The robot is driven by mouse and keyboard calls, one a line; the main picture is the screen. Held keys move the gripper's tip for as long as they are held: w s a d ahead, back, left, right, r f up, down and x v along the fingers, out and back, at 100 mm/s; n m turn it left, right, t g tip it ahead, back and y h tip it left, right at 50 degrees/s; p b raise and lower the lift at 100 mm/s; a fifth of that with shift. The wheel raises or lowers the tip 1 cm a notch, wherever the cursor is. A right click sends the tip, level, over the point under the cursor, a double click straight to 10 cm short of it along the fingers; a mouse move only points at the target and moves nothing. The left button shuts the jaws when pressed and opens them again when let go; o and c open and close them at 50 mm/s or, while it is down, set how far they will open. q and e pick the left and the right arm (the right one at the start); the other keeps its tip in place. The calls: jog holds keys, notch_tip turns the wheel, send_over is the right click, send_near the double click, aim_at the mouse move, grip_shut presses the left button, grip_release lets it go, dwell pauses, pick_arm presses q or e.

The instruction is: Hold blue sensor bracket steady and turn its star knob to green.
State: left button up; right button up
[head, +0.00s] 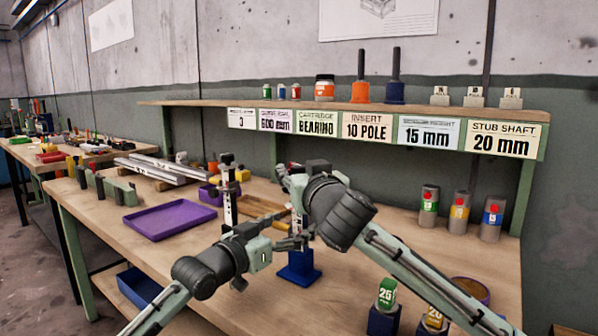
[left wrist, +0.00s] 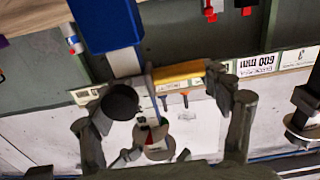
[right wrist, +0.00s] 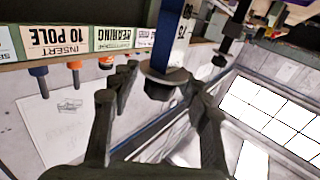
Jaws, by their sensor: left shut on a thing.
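The blue sensor bracket shows in the head view as a blue base (head: 298,268) with a pale post above it. In the left wrist view its blue part (left wrist: 105,25) hangs upside down at top left. My left gripper (head: 297,242) is shut on the bracket at the post; the contact is partly hidden. My right gripper (head: 284,180) is above it at the bracket's top. In the right wrist view a dark round knob (right wrist: 163,82) lies between my right fingers, which look spread. A small disc with red and green (left wrist: 154,138) shows in the left wrist view; the knob's setting is unclear.
A purple tray (head: 172,221) lies left on the workbench (head: 125,240), near a dark upright stand (head: 229,205). Several labelled canisters (head: 460,212) stand at the right. A shelf (head: 420,107) crosses behind. Blue-based green and yellow items (head: 386,295) stand at the front.

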jog(key=v, duration=1.2)
jog(key=shift+d, duration=0.1)
